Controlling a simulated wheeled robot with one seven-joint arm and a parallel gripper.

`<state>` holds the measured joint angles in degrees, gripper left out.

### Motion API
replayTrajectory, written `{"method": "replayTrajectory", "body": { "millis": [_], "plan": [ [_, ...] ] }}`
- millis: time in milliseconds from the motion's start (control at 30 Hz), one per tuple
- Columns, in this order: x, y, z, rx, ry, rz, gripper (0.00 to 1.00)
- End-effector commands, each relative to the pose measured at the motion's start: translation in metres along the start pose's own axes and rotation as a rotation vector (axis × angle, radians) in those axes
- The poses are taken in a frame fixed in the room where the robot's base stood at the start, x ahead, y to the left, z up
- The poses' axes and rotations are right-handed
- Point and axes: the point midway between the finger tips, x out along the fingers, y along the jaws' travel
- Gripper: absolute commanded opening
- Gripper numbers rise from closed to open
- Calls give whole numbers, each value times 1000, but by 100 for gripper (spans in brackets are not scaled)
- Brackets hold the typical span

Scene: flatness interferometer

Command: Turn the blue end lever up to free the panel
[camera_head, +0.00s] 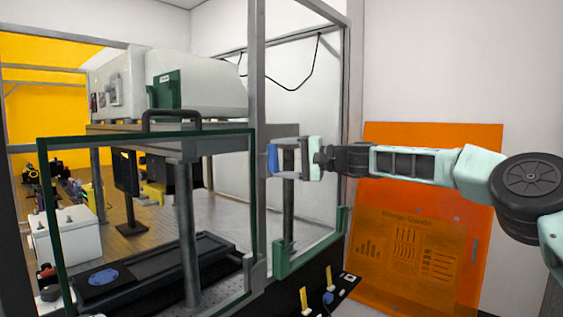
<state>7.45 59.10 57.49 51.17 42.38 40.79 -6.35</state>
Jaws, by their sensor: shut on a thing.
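The blue end lever (272,158) shows as a small upright blue piece beside the grey upright post, in the middle of the view. My gripper (281,159) reaches in from the right and is shut on it; the fingers partly hide the grip. The clear panel (140,225) with a dark green frame stands upright left of the post, and a black handle (170,116) rises above its top edge. The lever's pivot cannot be made out.
Behind the panel is a grey-white machine housing (195,80) on a frame. A black base (150,268) lies below it. A white box (68,238) stands at the left. An orange translucent sheet (410,270) leans on the right wall below my arm. Grey posts border the gripper.

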Motion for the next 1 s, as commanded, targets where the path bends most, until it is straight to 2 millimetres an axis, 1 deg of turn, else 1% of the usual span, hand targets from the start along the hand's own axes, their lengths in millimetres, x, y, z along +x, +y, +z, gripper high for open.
{"method": "replayTrajectory", "body": {
  "millis": [267, 733, 767, 800, 833, 1000],
  "plan": [
    [-2, 2, -4, 65, 5, -26, 48],
    [-2, 2, -4, 74, 5, -30, 48],
    [-2, 2, -4, 74, 5, -30, 79],
    [-2, 2, -4, 74, 5, -30, 90],
    [-2, 2, -4, 74, 5, -30, 93],
    [-1, 2, -3, 74, 3, -30, 93]
  ]
}}
